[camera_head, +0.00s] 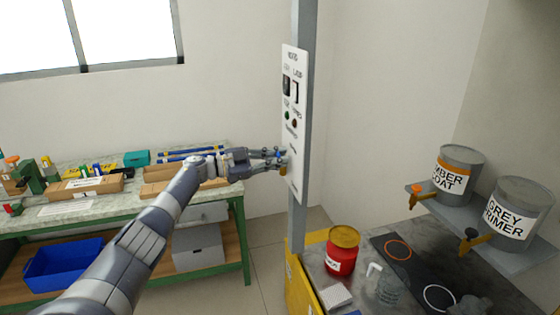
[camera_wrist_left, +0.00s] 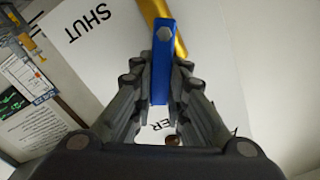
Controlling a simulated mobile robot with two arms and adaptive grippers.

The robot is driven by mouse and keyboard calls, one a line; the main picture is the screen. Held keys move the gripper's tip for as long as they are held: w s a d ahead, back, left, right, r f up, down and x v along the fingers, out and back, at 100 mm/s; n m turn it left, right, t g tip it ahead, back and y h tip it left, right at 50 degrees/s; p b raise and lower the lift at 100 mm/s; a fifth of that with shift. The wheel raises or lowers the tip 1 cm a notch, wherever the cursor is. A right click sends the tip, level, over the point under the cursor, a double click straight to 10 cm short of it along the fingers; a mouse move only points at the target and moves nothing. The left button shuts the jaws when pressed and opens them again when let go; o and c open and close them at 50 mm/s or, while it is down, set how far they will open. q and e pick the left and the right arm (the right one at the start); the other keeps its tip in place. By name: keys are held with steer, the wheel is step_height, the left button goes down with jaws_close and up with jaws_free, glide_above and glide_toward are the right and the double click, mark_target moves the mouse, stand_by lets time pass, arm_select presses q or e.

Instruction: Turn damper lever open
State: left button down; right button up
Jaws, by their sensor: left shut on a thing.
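The damper lever is a blue bar (camera_wrist_left: 163,60) with a grey hexagonal bolt at its far end, and a gold bar (camera_wrist_left: 178,38) lies behind it. They stand on a white panel (camera_head: 294,78) fixed to a grey post. The word SHUT shows on the panel at upper left in the left wrist view. Another label is partly hidden by the fingers. My left gripper (camera_head: 279,160) reaches the lower panel from the left; its fingers are shut on the blue lever, one on each side. My right gripper is not in view.
A workbench (camera_head: 60,210) with cartons stands at left, a blue bin (camera_head: 58,265) below it. At right, a red can (camera_head: 342,258) stands on a counter. A shelf holds cans labelled AMBER COAT (camera_head: 458,175) and GREY PRIMER (camera_head: 518,212). Open floor lies between bench and counter.

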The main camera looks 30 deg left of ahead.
arm_select(q)
steer(key=shift+w+a+r+n, duration=0.15)
steer(key=shift+w+a+n, duration=0.15)
steer(key=shift+n, duration=0.6)
steer(key=shift+w+a+n+b, duration=0.2)
steer(key=shift+n+b, duration=0.2)
steer(key=shift+n, duration=0.4)
steer(key=shift+w+a+r+n, duration=0.1)
steer(key=shift+a+n, duration=0.1)
steer(key=shift+n, duration=0.4)
steer(key=shift+w+a+n+b, duration=0.25)
steer(key=shift+n+b, duration=0.15)
steer(key=shift+n, duration=0.4)
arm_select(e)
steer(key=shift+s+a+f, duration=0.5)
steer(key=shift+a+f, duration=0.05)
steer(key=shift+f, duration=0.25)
arm_select(q)
steer(key=c, duration=1.6)
jaws_free()
steer(key=shift+o, duration=0.2)
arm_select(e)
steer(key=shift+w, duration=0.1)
arm_select(q)
steer(key=shift+s+a, duration=0.1)
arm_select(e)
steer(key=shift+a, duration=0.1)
